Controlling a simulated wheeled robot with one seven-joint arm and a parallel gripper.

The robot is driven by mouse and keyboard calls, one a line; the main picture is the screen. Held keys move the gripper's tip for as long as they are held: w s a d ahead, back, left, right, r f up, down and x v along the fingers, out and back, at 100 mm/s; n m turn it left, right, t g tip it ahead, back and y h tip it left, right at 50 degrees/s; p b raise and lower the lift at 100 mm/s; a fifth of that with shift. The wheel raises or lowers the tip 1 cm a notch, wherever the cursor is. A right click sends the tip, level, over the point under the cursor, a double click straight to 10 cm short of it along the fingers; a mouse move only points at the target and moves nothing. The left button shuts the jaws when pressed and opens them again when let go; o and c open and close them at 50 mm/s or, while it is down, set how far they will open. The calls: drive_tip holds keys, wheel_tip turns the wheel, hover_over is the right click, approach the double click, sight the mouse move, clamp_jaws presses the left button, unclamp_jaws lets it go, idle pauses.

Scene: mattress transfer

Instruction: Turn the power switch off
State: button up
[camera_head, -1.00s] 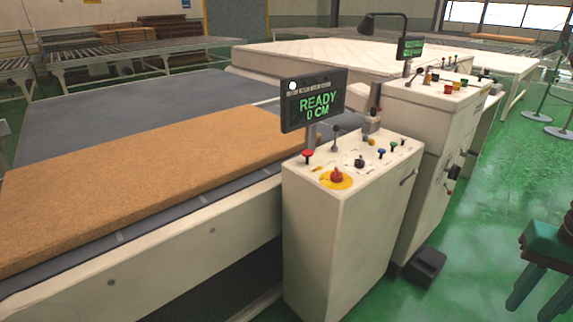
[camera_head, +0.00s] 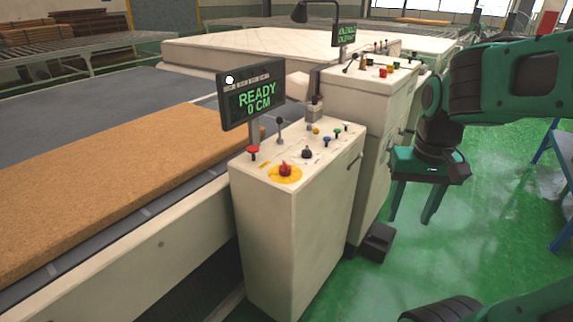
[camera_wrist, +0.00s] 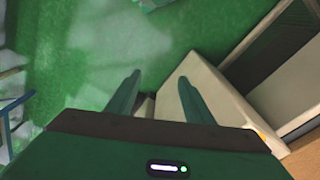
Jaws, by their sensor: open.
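The near control cabinet (camera_head: 285,240) is cream, with a sloping top panel of several controls. These are a red knob on a yellow disc (camera_head: 285,171), a black knob (camera_head: 307,153), a red push button (camera_head: 253,150), a dark lever (camera_head: 280,128) and small blue, green and yellow controls. I cannot tell which one is the power switch. The display (camera_head: 252,95) reads "READY 0 CM" in green. My green gripper (camera_head: 411,220) is open and empty, pointing down, right of the cabinet and apart from it. In the wrist view my open fingers (camera_wrist: 158,78) point over green floor and a cream cabinet edge.
A second cabinet (camera_head: 368,110) with its own controls and display stands behind the near one. A brown slab (camera_head: 110,190) lies on the conveyor at left. A black pedal (camera_head: 377,243) sits on the floor. A blue frame (camera_head: 562,165) stands at far right.

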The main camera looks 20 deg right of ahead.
drive_tip(key=w+a+r+n+t, duration=0.1)
drive_tip(key=w+a+r+n, duration=0.2)
drive_tip(key=w, duration=0.9)
drive_tip(key=t, duration=0.3)
approach(285, 164)
drive_tip(key=shift+n, duration=0.4)
drive_tip(key=x, duration=0.9)
drive_tip(key=shift+f, duration=0.3)
